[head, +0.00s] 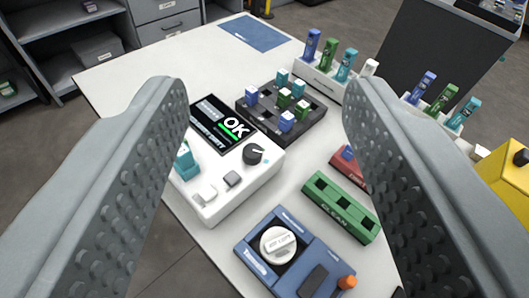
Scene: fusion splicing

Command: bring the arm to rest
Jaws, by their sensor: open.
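My gripper (266,110) is open, with its two grey studded fingers wide apart on the left and right of the view. Nothing is between the fingertips. The gripper is above a white table (125,75). A teal piece (184,160) sits at the device's left side, partly hidden by the left finger.
A dark tray (256,123) holds several coloured blocks. White racks (325,82) with coloured sticks stand behind. A green CLEAN block (340,205), a red block (345,163) and a blue device (300,255) are in front. A yellow object (508,180) is far right. The table's back left is clear.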

